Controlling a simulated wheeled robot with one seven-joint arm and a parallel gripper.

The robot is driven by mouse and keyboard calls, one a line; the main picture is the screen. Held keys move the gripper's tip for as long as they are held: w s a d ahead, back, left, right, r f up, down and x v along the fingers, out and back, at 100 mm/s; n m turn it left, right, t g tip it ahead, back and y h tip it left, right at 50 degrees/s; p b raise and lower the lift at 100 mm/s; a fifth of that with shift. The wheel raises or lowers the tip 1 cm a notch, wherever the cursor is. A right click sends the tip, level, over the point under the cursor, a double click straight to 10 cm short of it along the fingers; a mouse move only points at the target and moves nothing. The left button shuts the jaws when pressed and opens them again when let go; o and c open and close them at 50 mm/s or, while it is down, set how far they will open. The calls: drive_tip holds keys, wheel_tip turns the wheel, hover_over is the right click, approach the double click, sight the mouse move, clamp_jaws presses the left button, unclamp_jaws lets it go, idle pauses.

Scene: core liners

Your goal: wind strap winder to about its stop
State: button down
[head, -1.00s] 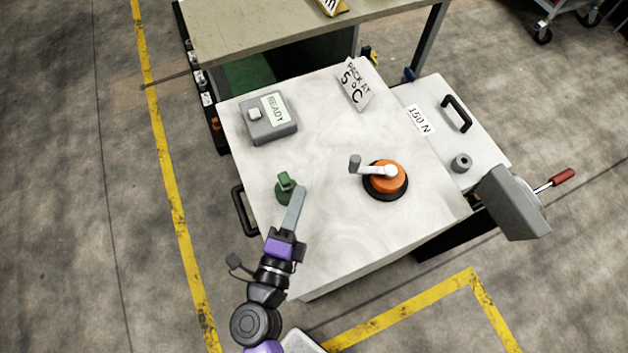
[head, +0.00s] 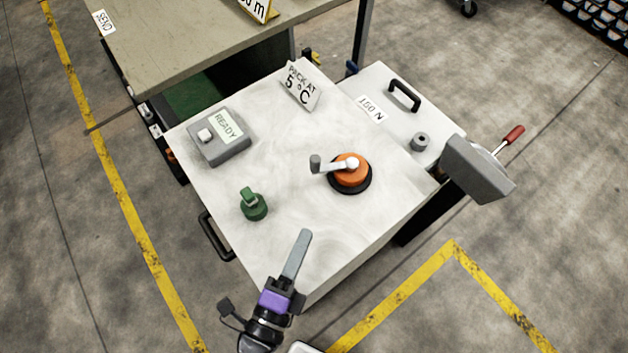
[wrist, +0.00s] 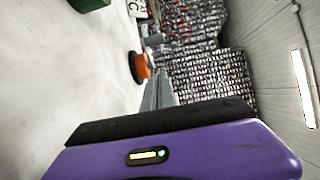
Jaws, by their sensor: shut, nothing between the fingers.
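The strap winder is an orange drum (head: 351,176) on a black base, with a white and grey crank (head: 335,165) on top, its grey knob pointing left. It stands on the right half of the white worktop (head: 290,130). My gripper (head: 302,236) is shut and empty over the near part of the worktop, to the lower left of the winder and clear of it. In the wrist view the shut fingers (wrist: 158,92) point toward the orange drum (wrist: 140,66), which shows sideways beyond them.
A green knob (head: 253,205) stands left of the winder. A grey box labelled READY (head: 220,136) is behind it. A sign reading 5 °C (head: 299,87) stands at the back.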

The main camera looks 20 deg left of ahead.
drive_tip(key=shift+w, duration=0.45)
drive_tip(key=p, duration=0.1)
approach(311, 167)
drive_tip(key=w+d, duration=0.4)
drive_tip(key=d, duration=0.1)
drive_tip(key=shift+w, duration=0.15)
drive_tip(key=shift+w+a, duration=0.8)
drive_tip(key=shift+a, duration=0.2)
drive_tip(key=shift+w+a, duration=0.5)
drive_tip(key=shift+a, duration=0.05)
drive_tip(key=shift+w+a, duration=0.1)
drive_tip(key=shift+w+a, duration=0.75)
drive_tip(key=shift+a, duration=0.25)
drive_tip(key=shift+w+a, duration=0.85)
drive_tip(key=shift+w, duration=0.15)
